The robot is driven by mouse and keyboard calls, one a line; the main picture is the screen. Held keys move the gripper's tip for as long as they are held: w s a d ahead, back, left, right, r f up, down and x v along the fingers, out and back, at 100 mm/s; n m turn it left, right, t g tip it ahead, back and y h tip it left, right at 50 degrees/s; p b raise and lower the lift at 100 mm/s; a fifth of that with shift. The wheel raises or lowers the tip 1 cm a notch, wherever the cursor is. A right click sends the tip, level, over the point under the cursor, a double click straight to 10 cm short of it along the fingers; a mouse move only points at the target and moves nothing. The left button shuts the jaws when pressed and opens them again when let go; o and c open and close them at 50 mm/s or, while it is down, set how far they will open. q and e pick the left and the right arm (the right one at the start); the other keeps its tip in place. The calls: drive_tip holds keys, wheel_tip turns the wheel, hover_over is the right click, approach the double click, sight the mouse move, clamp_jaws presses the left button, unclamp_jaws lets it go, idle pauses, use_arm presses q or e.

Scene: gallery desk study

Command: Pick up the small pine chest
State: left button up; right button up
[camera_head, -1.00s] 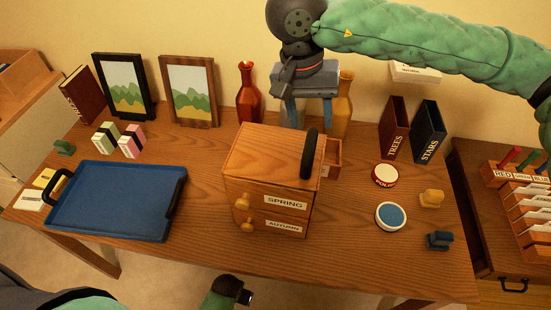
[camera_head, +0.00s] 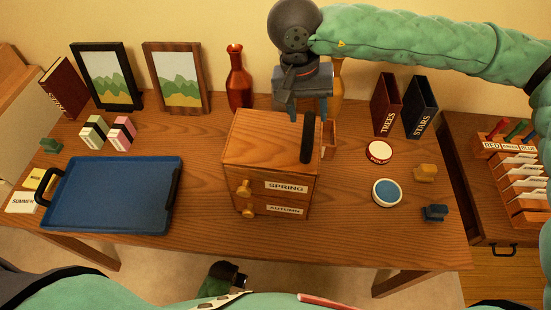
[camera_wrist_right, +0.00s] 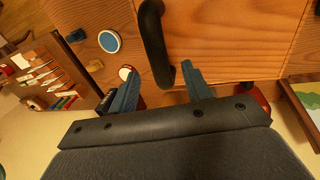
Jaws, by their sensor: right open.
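The small pine chest (camera_head: 248,150) stands upright on the desk, with round knobs and drawer fronts labelled SPRING and AUTUMN. A black handle (camera_head: 308,138) runs along its top at the right. My right gripper (camera_head: 302,112) is open over the chest's back edge, by the handle's far end. In the right wrist view the chest's wooden top (camera_wrist_right: 230,35) fills the upper part, and the end of the black handle (camera_wrist_right: 153,40) lies between the spread tips of the gripper (camera_wrist_right: 158,76); contact is unclear. My left arm's dark end (camera_head: 228,272) shows below the desk's front edge; its jaws are not clear.
A blue tray (camera_head: 110,195) lies left. Picture frames (camera_head: 105,75), a red vase (camera_head: 238,80) and an amber vase stand behind; the amber one is partly behind my gripper. Round tins (camera_head: 387,192) and dark boxes (camera_head: 420,105) are right. The desk before the chest is clear.

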drive_tip(key=shift+d+f, duration=0.15)
drive_tip(key=shift+f, duration=0.4)
drive_tip(key=shift+w+f, duration=0.15)
drive_tip(key=shift+f, duration=0.3)
drive_tip(key=shift+r, duration=0.1)
drive_tip(key=c, duration=0.3)
clamp_jaws()
